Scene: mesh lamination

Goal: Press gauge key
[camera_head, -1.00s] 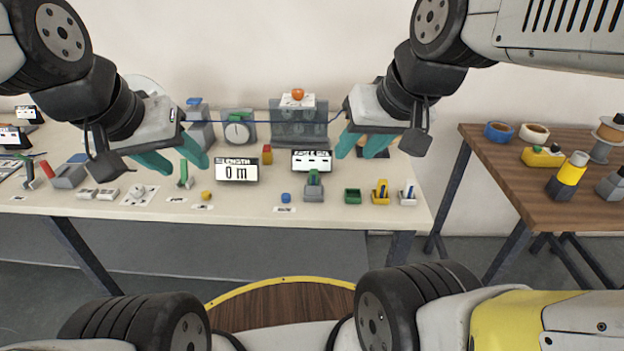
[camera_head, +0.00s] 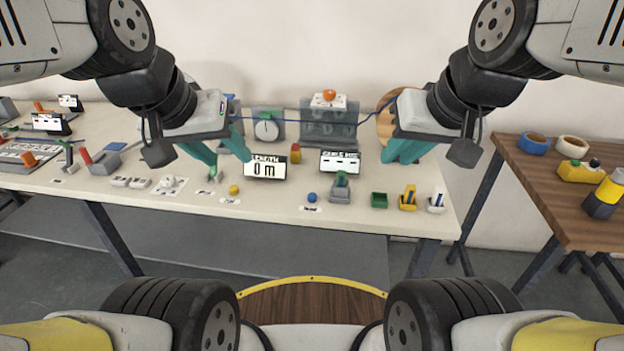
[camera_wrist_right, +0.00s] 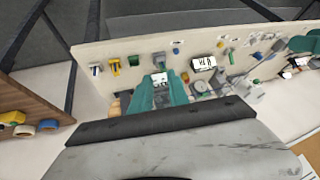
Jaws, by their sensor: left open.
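A grey device with a green top (camera_head: 341,188) stands in front of a small white display with unclear lettering (camera_head: 340,162). A display reading "0 m" (camera_head: 265,167) stands to its left. A yellow knob (camera_head: 234,189) and a blue knob (camera_head: 312,197) sit near the front edge by small labels; I cannot tell which part is the gauge key. My left gripper (camera_head: 222,155) is open and empty, above the table just left of the "0 m" display. My right gripper (camera_head: 406,151) hovers right of the small display; its fingers (camera_wrist_right: 160,92) are apart in the wrist view, with nothing between them.
A blue cable (camera_head: 300,121) runs across the back, before a grey dial unit (camera_head: 268,126) and a grey rack (camera_head: 329,125). Green (camera_head: 379,200) and yellow (camera_head: 408,200) holders stand at the front right. A wooden table (camera_head: 535,178) stands at the right.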

